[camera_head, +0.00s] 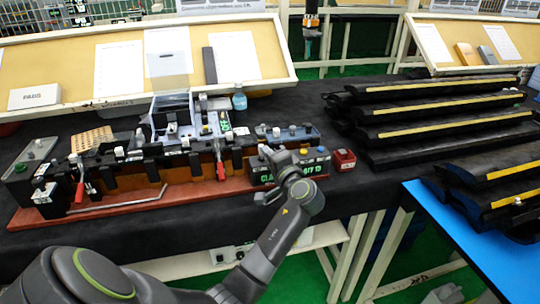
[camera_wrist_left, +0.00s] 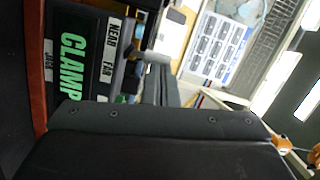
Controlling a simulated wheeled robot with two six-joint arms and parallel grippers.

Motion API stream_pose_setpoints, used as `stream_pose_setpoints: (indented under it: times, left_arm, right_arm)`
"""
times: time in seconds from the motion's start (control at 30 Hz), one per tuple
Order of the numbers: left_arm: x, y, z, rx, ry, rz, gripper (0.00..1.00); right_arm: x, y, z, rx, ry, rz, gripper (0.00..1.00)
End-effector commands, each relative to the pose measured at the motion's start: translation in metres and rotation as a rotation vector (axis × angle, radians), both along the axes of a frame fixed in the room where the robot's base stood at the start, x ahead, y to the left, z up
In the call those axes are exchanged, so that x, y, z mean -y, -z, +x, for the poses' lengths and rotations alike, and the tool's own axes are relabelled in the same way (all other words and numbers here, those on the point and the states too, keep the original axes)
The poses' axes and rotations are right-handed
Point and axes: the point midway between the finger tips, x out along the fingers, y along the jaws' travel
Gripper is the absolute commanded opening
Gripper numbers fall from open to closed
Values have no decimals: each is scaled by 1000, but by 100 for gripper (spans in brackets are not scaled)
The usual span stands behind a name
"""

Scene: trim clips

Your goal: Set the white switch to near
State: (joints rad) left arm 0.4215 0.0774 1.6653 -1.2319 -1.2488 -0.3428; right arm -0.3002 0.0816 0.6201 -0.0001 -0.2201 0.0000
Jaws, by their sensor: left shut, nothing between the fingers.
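The dark control box (camera_head: 318,168) stands at the right end of the fixture, with green lettering on its front and small knobs on top. In the left wrist view the box (camera_wrist_left: 85,50) shows the green word CLAMP and the labels NEAR and FAR. My left gripper (camera_head: 274,155) is shut and empty, right at the box's top. Its grey fingers (camera_wrist_left: 162,84) show in the left wrist view, beside the labels. A pale block at their tips may be the white switch, but I cannot tell it from the fingertips. The switch's position is unclear. My right gripper is out of view.
A long fixture on a red-brown base (camera_head: 150,200) with red-handled clamps lies to the left. A red box (camera_head: 343,160) stands close to the right of the control box. Black yellow-striped trim parts (camera_head: 440,105) fill the right of the table. Dark cloth between is clear.

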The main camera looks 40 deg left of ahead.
Motion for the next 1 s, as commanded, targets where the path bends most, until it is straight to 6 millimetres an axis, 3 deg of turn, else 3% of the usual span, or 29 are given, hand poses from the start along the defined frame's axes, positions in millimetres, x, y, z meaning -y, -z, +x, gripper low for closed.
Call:
stream_pose_setpoints:
  times: [1.0]
  left_arm:
    - [-5, -1, -5, 112, 0, -95, 0]
  right_arm:
    - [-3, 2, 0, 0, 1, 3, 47]
